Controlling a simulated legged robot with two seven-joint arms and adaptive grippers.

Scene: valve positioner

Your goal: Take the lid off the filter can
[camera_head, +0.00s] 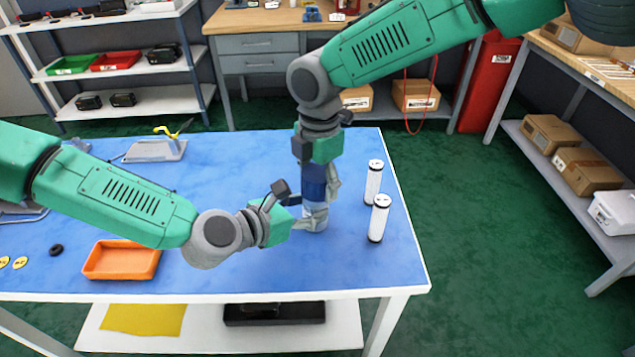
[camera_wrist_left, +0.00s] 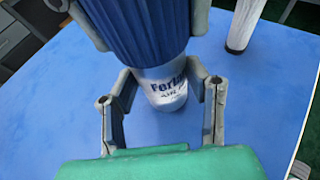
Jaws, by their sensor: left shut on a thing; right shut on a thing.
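The filter can stands upright on the blue table top near its right side. Its pale lower body (camera_wrist_left: 166,92) carries blue lettering in the left wrist view and also shows in the head view (camera_head: 315,222). The ribbed blue lid (camera_wrist_left: 143,30) is directly above the body; I cannot tell whether it is still seated on it. My left gripper (camera_head: 311,220) comes in low from the left, shut on the pale body with a finger on each side. My right gripper (camera_head: 318,188) points down from above, shut on the blue lid. The fingers partly hide the can.
Two white cylinders with dark ends, a far one (camera_head: 374,182) and a near one (camera_head: 379,218), stand close on the right. An orange tray (camera_head: 122,272) and a small black ring (camera_head: 56,249) lie at the left. The front middle of the table is clear.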

